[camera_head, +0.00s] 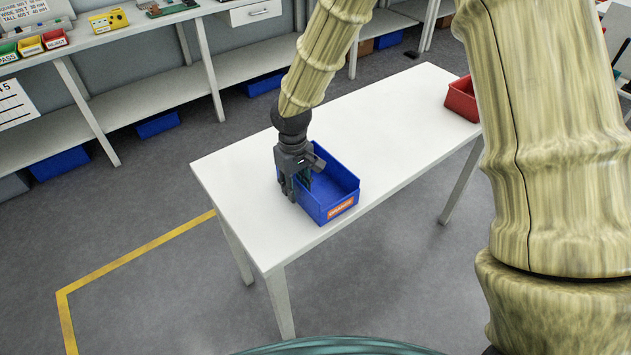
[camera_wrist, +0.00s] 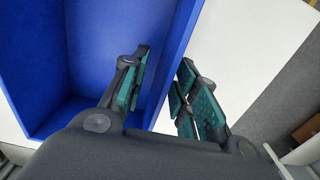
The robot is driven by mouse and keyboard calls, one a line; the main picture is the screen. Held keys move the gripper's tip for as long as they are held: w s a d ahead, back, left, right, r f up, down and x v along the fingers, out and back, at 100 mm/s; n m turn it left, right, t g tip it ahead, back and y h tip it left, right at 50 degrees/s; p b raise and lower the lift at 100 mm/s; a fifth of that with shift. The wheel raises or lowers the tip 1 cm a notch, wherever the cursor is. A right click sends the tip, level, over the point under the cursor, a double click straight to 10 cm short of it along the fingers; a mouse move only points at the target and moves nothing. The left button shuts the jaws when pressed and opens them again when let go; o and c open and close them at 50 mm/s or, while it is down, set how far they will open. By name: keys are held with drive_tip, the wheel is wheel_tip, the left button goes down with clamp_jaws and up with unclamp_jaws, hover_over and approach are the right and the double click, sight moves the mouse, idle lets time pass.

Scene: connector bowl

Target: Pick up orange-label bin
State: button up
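The blue orange-label bin (camera_head: 338,179) stands on the white table (camera_head: 239,194) near its front left part, its orange label (camera_head: 340,207) on the front face. It looks empty in the wrist view (camera_wrist: 50,60). My gripper (camera_head: 296,186) is down at the bin's left wall. In the wrist view, my gripper (camera_wrist: 165,75) straddles that wall, one green-padded finger inside the bin and the other outside. A gap shows between the fingers, with a strip of white table beside the wall, so they look open. The lower fingertips are partly hidden.
A red bin (camera_head: 463,100) stands at the table's far right end. The table between the bins is clear. Shelves (camera_head: 150,70) along the back hold small coloured bins, with blue bins (camera_head: 60,163) below. A yellow line (camera_head: 140,250) marks the floor.

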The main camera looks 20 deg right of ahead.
drive_tip(key=shift+f, duration=0.9)
clamp_jaws()
drive_tip(key=shift+r, duration=0.1)
